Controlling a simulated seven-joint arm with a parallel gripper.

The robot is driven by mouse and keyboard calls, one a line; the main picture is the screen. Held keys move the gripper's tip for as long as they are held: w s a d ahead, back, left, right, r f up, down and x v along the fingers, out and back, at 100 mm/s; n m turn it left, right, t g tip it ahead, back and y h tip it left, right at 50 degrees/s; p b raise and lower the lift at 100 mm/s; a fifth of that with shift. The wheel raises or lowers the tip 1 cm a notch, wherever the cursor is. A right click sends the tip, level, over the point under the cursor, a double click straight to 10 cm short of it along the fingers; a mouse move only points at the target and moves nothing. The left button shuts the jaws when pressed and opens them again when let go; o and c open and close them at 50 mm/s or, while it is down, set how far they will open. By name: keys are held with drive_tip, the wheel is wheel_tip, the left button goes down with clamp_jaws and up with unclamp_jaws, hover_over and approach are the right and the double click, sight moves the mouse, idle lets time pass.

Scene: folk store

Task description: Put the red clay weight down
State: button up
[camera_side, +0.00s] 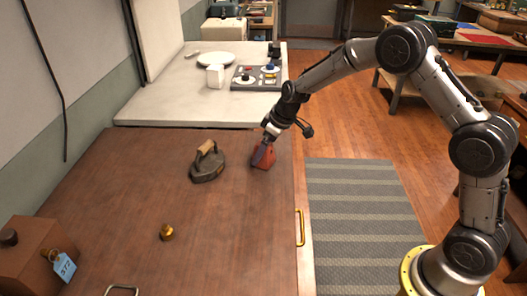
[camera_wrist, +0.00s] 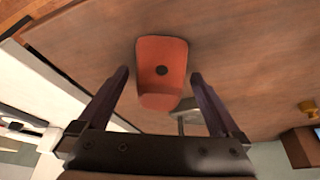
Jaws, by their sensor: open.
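The red clay weight (camera_side: 265,157) rests on the brown wooden table top (camera_side: 150,190), near its right edge and close to the far end. In the wrist view the weight (camera_wrist: 162,70) is a rounded red-orange block with a dark hole in its face. My gripper (camera_side: 262,153) is at the weight in the side view. In the wrist view my gripper's two dark fingers (camera_wrist: 160,85) are spread apart, one on each side of the weight's lower end, with gaps between them and it. The far side of the weight is hidden.
A dark iron with a wooden handle (camera_side: 207,162) stands left of the weight. A small brass weight (camera_side: 167,232) and a brown box with a blue tag (camera_side: 30,255) are nearer. A white counter (camera_side: 160,100) adjoins the far end. The table's middle is clear.

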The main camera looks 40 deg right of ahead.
drive_tip(key=s+r, duration=1.1)
drive_tip(key=r, duration=0.6)
drive_tip(key=s+r+m+t+h, duration=0.1)
drive_tip(key=s+m, duration=0.3)
drive_tip(key=s, duration=2.3)
drive_tip(key=shift+d+t+h, duration=0.3)
drive_tip(key=shift+h, duration=0.1)
